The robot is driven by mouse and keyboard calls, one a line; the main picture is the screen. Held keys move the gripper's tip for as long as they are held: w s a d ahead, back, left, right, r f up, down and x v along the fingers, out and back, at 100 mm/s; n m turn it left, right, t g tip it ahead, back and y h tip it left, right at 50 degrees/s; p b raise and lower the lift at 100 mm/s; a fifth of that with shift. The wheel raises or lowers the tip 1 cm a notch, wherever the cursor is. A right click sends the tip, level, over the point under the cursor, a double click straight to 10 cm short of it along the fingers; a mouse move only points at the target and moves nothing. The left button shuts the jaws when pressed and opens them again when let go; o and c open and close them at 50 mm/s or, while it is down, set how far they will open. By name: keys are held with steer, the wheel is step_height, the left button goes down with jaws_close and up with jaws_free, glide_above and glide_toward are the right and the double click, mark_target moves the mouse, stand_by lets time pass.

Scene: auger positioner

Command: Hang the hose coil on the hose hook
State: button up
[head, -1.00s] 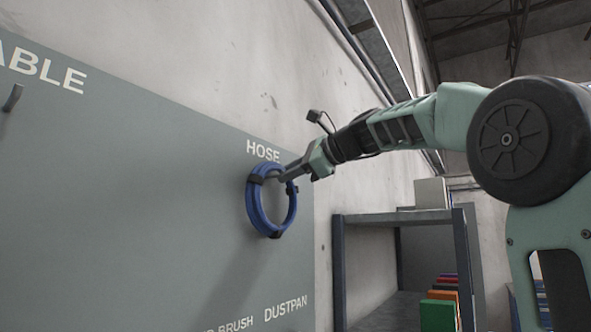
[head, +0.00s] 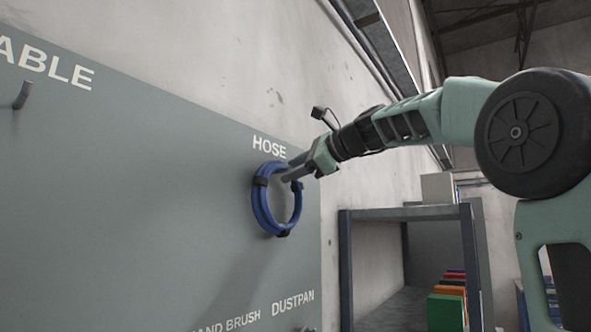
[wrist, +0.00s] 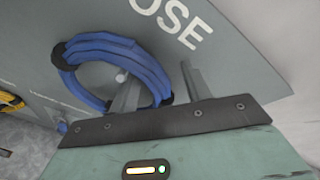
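The blue hose coil (head: 257,207), with black bands, hangs upright in front of the grey-green board under the word HOSE. It also shows in the wrist view (wrist: 95,92). A pale peg end, apparently the hose hook (wrist: 122,75), shows inside the coil's opening; whether the coil rests on it cannot be told. My gripper (head: 287,178) is at the coil's upper right rim. In the wrist view my gripper (wrist: 158,85) has its fingers apart, one across the coil's opening and one outside the rim, with a gap between the outer finger and the hose.
Another hook (head: 21,95) is on the board (head: 130,190) at the left. A grey metal shelf (head: 405,214) with a box on top and coloured items inside stands at the right. In the wrist view, a yellow coil (wrist: 10,101) shows at the left edge.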

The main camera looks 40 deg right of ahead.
steer(key=shift+f, duration=0.1)
steer(key=b+v, duration=0.4)
steer(key=v, duration=1.3)
steer(key=shift+s, duration=0.2)
steer(key=shift+d, duration=0.1)
